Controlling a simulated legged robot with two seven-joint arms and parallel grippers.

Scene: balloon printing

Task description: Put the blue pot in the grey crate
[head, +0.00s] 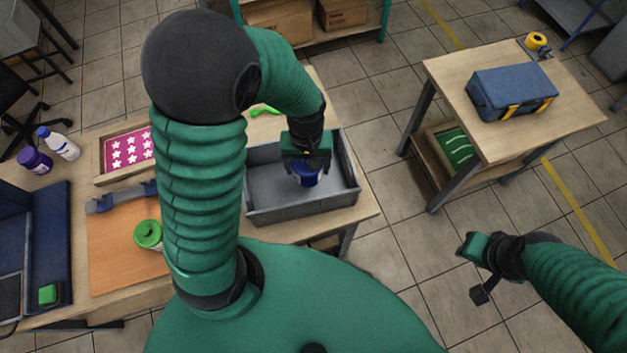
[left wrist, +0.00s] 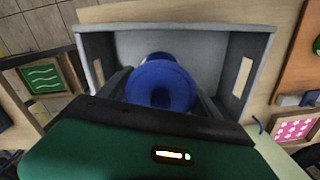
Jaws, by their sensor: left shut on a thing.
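The blue pot (head: 307,175) is inside the outline of the grey crate (head: 303,213) on the wooden table, near the crate's middle. My left gripper (head: 306,163) points down over the crate and is shut on the pot. In the left wrist view the round blue pot (left wrist: 161,84) sits between the dark fingers, with the crate's grey walls (left wrist: 97,52) around it. I cannot tell whether the pot touches the crate floor. My right gripper (head: 479,270) hangs over the floor at the right, away from the table; its jaws appear apart and empty.
Left of the crate are a pink star-patterned tray (head: 128,150), an orange board (head: 115,250), a green-lidded jar (head: 148,235), a purple-lidded jar (head: 35,160) and a white bottle (head: 60,143). A second table (head: 440,75) at right holds a blue bag (head: 512,92). Open floor lies between.

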